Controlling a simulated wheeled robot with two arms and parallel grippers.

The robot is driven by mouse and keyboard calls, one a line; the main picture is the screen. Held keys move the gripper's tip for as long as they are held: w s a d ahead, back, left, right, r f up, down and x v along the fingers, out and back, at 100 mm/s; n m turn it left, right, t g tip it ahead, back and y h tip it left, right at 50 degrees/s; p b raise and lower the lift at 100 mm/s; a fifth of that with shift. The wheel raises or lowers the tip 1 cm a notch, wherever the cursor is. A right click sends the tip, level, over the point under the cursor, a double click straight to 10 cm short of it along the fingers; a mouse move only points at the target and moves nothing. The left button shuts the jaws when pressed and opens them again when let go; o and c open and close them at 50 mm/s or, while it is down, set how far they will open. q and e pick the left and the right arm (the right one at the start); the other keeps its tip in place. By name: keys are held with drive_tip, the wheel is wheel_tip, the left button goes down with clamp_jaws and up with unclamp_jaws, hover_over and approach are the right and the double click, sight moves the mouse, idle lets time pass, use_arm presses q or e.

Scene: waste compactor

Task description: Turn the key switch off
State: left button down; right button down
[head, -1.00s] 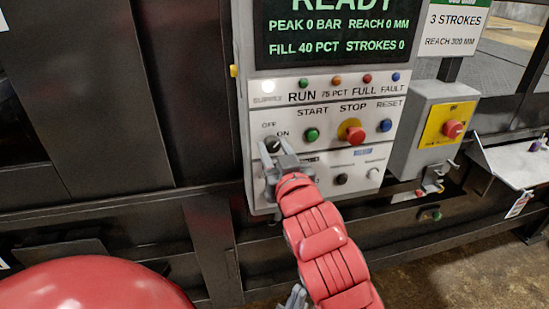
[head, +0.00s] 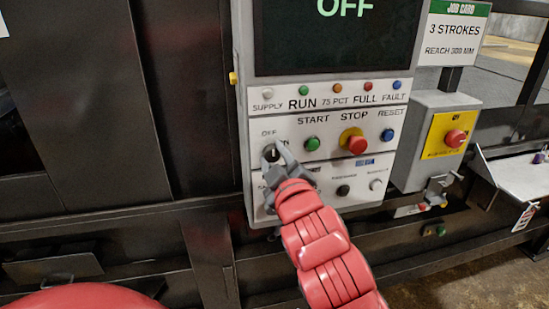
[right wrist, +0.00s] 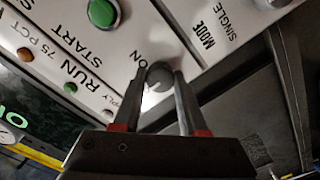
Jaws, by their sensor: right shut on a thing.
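The key switch (right wrist: 158,78) is a round grey knob on the white control panel (head: 325,131), under the OFF label. My right gripper (head: 274,152) is at the switch, with its fingers shut on it; the right wrist view shows one finger on each side of the knob. In the head view the fingers partly hide the switch. The display (head: 338,40) above is dark and reads OFF. The supply lamp (head: 267,94) is dull and unlit. My left gripper is not in view.
Green start (head: 312,144), red stop (head: 357,145) and blue reset (head: 388,135) buttons sit right of the switch. A red emergency button (head: 455,138) on yellow is on a grey box further right. A black knob (head: 343,190) is lower on the panel.

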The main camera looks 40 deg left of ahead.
sight(274, 157)
idle(0.3)
drive_tip(key=shift+c, duration=2.2)
unclamp_jaws()
drive_tip(key=shift+d, duration=0.1)
drive_tip(key=b+v, duration=0.2)
drive_tip(key=v, duration=0.3)
drive_tip(key=shift+f, duration=0.15)
drive_tip(key=b+v, duration=1.2)
drive_tip(key=b, duration=0.1)
drive_tip(key=shift+b, duration=0.4)
